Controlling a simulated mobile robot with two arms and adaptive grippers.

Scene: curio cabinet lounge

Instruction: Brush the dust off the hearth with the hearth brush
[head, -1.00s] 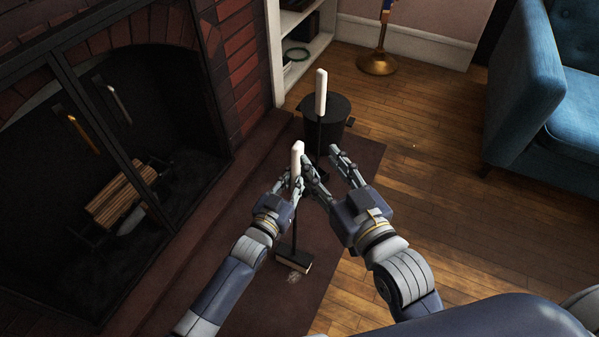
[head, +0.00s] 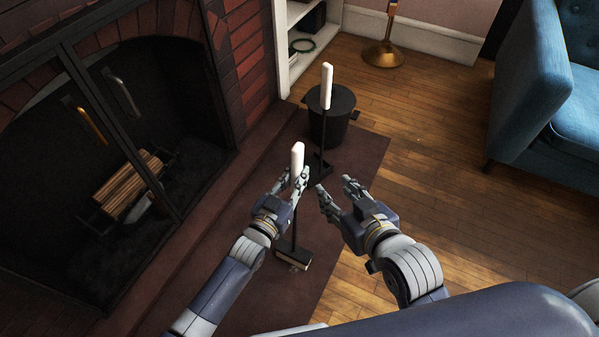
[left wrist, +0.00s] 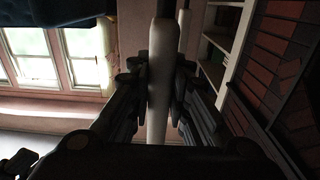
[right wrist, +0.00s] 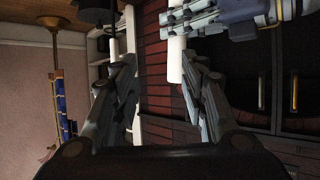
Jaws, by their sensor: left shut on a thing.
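The hearth brush has a white handle (head: 297,156), a dark shaft and a wide dark head with a pale lower edge (head: 292,258). It is upright, its head low at the hearth slab (head: 250,290). My left gripper (head: 294,182) is shut on the handle; the left wrist view shows the white handle (left wrist: 160,80) between its fingers. A small pale dust patch (head: 295,268) shows at the brush head, partly hidden by it. My right gripper (head: 334,190) is open and empty, just right of the handle. Its spread fingers show in the right wrist view (right wrist: 155,100).
A second white-handled tool (head: 326,88) stands upright by a black bucket (head: 331,122) at the slab's far end. The fireplace (head: 75,140) with logs (head: 130,185) is at left. A blue sofa (head: 530,85) stands right, a brass stand (head: 383,55) behind. Wooden floor between is clear.

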